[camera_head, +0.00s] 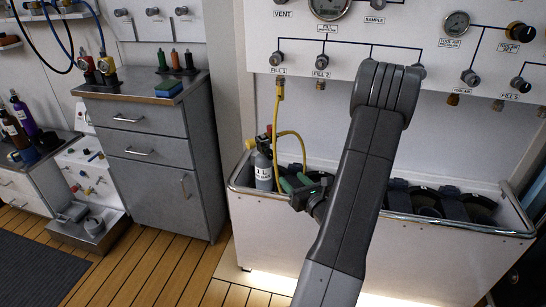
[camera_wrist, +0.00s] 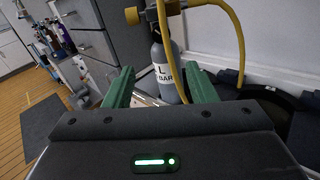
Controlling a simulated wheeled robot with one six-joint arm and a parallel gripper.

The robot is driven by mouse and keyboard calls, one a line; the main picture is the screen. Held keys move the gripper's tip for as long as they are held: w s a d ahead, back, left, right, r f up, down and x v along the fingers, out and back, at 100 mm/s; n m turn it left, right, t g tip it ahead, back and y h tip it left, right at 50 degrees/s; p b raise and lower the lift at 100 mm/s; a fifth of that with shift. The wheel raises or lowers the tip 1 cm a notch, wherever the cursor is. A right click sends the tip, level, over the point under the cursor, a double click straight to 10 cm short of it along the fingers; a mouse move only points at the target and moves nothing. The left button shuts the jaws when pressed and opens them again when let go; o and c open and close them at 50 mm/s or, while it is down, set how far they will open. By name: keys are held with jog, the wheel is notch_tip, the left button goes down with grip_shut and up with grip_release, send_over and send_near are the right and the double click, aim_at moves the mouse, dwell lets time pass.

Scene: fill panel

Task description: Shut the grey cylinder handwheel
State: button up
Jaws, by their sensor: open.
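The grey cylinder (camera_head: 263,172) stands upright at the left end of the white trough below the fill panel. It also shows in the wrist view (camera_wrist: 166,66), with a label reading "L" and "BAR". A brass-coloured knob (camera_wrist: 131,16), apparently its handwheel, sticks out left of the dark valve at the top of the wrist view. A yellow hose connects at the valve. My gripper (camera_head: 294,184) is just right of the cylinder in the head view. In the wrist view my gripper (camera_wrist: 162,84) has its green fingers apart, with the cylinder body beyond and between them. It holds nothing.
The yellow hose (camera_head: 276,118) hangs from FILL 1 and loops right of the cylinder. Dark cylinders (camera_head: 428,200) lie further right in the trough (camera_head: 300,225). A grey drawer cabinet (camera_head: 150,150) stands to the left, with free wooden floor (camera_head: 150,270) before it.

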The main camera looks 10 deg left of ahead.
aim_at(272, 156)
jog(key=x, duration=1.3)
jog(key=shift+w+a+r, duration=0.2)
jog(key=shift+w+r, duration=0.15)
jog(key=shift+w, duration=0.05)
jog(key=shift+c, duration=0.4)
jog(key=c, duration=0.9)
jog(key=shift+m, duration=0.3)
jog(key=m, duration=0.3)
jog(key=shift+m+p, duration=0.3)
jog(key=shift+p, duration=0.1)
jog(key=shift+m+p, duration=0.6)
jog(key=shift+m, duration=1.1)
